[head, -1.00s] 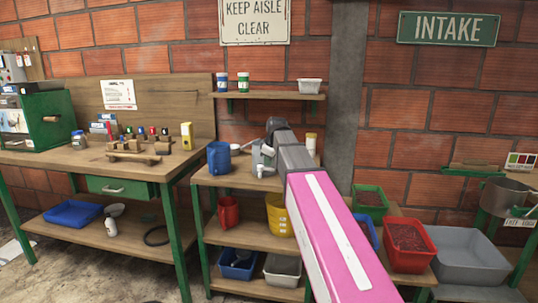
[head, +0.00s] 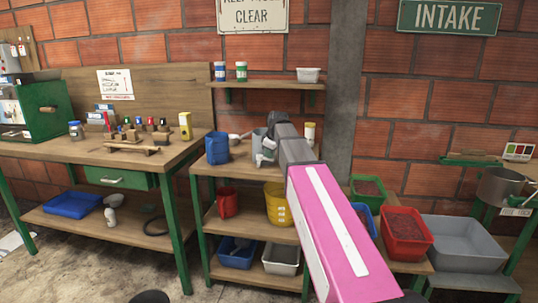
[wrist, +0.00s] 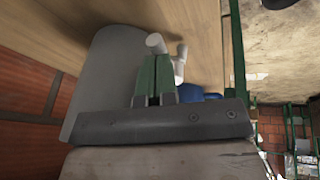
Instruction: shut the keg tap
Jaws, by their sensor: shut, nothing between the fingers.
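The keg (head: 258,138) is a grey container on the top of the middle shelf bench, partly hidden behind my arm. Its small white tap (head: 264,156) sticks out at the front. In the wrist view the grey keg (wrist: 95,85) fills the left, and the white tap (wrist: 157,44) shows just beyond my green fingertips, with a white lever-like part at its right. My gripper (wrist: 155,58) is shut and empty, its tips close to the tap. I cannot tell whether they touch it, or whether the tap is open or shut.
A blue jug (head: 217,148) stands left of the keg on the bench top. A small wall shelf (head: 268,85) with jars is above. A red jug and a yellow bucket (head: 278,205) are below.

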